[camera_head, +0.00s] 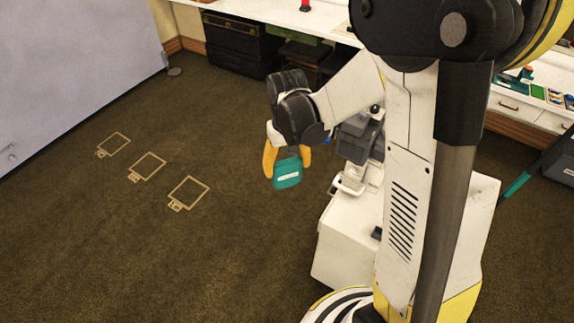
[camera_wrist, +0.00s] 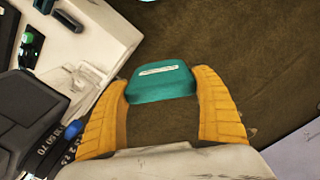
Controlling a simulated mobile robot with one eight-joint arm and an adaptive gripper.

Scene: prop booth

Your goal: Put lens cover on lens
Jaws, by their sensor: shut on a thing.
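The lens cover (camera_head: 287,174) is a teal, rounded block with a pale label. It hangs in the air between the yellow fingers of my gripper (camera_head: 286,162). In the wrist view the cover (camera_wrist: 160,82) sits between the fingertips of my gripper (camera_wrist: 163,80), which is shut on it. A dark grey camera (camera_head: 356,138) stands on a white stand just right of my gripper. In the wrist view its black lens barrel (camera_wrist: 52,150), with white numbers and a blue knob, is at the lower left, apart from the cover. The lens front is not clearly seen.
The white stand (camera_head: 345,245) rises right of my gripper, close to my arm. Brown carpet (camera_head: 200,250) with tan floor outlines (camera_head: 188,193) lies open to the left. A grey panel (camera_head: 70,70) stands at far left. A white counter (camera_head: 285,15) runs along the back.

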